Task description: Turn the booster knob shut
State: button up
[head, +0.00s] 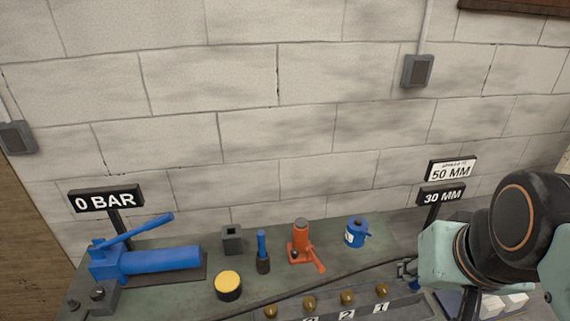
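A blue hand pump (160,259) with a raised lever lies at the left of the bench, by a sign (106,200) reading 0 BAR. A grey block (97,297) with a small dark knob-like top stands at its front left. No part is labelled as the booster knob, and I cannot tell which it is. Several round brass knobs (347,298) sit in a row on a strip at the front with number labels. My gripper (404,271) is at the right, near the row's right end, partly hidden by my arm. Its fingers are too small to judge.
A yellow-topped can (228,285), a grey square socket (232,240), a blue-handled tool (262,251), an orange bottle jack (302,243) and a blue canister (356,233) stand mid-bench. A dark hose (330,278) crosses the bench. Signs reading 50 MM (451,170) and 30 MM (441,196) stand right.

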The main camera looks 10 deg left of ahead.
aim_at(97, 293)
jog(key=u, duration=1.9)
